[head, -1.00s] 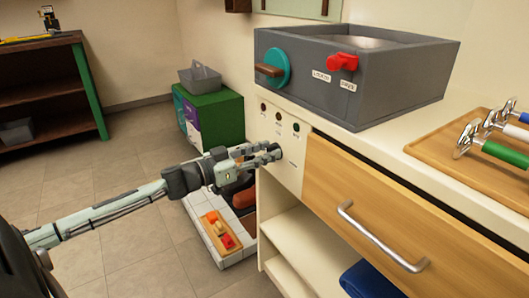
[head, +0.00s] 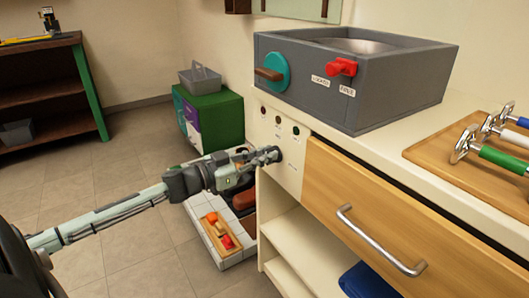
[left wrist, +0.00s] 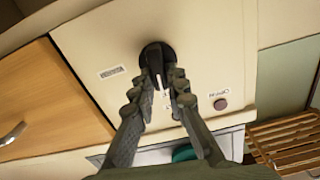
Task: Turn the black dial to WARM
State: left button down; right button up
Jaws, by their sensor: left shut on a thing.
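The black dial (left wrist: 153,52) is on the cream front panel of the counter in the left wrist view. Its pointer bar sticks out between the fingers of my left gripper (left wrist: 165,80), which are closed around it. Small labels sit beside the dial, too blurred to read, so I cannot tell which setting it points at. In the head view my left gripper (head: 274,155) meets the cream panel (head: 289,174), and its fingers mostly hide the dial. My right gripper is not in view.
A grey basin unit (head: 400,91) with a teal dial and a red tap handle stands on the counter. A wooden drawer (head: 375,205) is right of the panel. A white tiled tray with small items lies below my left arm. A round dark button (left wrist: 220,104) is near the dial.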

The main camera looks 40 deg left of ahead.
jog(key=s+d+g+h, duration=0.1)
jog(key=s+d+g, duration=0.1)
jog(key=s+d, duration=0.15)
pick_arm(q)
jog(key=m+p, duration=0.1)
jog(key=m, duration=0.4)
jog(key=f+m+p, duration=0.1)
jog(key=m, duration=0.5)
jog(key=d+m+p, duration=0.1)
jog(key=m, duration=0.4)
jog(key=shift+s+f+m, duration=0.15)
jog(key=shift+s+m, duration=0.1)
jog(key=shift+m, duration=0.05)
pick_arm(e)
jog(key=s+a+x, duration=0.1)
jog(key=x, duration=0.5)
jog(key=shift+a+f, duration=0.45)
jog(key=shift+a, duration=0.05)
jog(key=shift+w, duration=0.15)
pick_arm(q)
jog(key=c, duration=1.5)
grip_release()
jog(key=shift+c, duration=0.2)
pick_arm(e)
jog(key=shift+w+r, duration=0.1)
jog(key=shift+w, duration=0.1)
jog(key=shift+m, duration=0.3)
